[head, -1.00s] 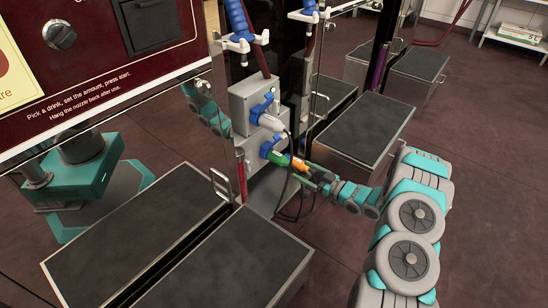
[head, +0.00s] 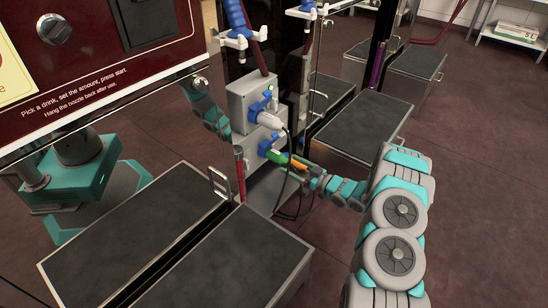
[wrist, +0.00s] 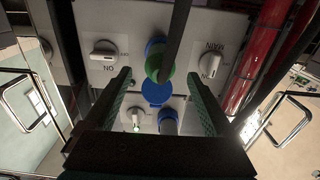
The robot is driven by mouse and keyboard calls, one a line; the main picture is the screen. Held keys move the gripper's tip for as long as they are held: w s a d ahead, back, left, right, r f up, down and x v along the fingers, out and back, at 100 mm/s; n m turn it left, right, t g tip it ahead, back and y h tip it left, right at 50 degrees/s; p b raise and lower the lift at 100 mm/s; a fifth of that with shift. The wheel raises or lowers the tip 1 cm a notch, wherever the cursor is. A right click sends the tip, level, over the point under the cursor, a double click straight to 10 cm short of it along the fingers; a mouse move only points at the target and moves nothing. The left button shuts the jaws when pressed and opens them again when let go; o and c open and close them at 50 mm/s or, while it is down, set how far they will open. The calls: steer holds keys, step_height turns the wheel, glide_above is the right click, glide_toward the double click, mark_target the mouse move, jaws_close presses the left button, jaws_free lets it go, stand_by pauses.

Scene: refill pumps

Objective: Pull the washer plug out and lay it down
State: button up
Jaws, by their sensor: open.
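A green plug (head: 278,157) sits in the lower blue socket of a grey outlet box (head: 240,104), with an orange part (head: 299,164) just right of it. A white-grey plug (head: 270,119) sits in the upper blue socket. I cannot read which one is the washer's. My gripper (head: 308,172) is at the lower plug's outer end. In the wrist view, which looks upside down, my open fingers (wrist: 159,75) stand on either side of the green plug (wrist: 160,66) and its dark cable; I cannot tell whether they touch. The blue socket (wrist: 157,93) shows between them.
Rotary switches (wrist: 103,55) flank the socket. Dark cables (head: 287,190) hang below the plugs. A red tube (head: 240,172) stands left of the box. Dark-topped metal cabinets (head: 225,265) lie in front and on the right (head: 365,125). Open floor is at the right.

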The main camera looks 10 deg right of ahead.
mark_target(288, 163)
steer(key=shift+x, duration=2.1)
jaws_close()
stand_by(0.4)
steer(key=shift+s+d, duration=0.1)
steer(key=shift+v, duration=2.75)
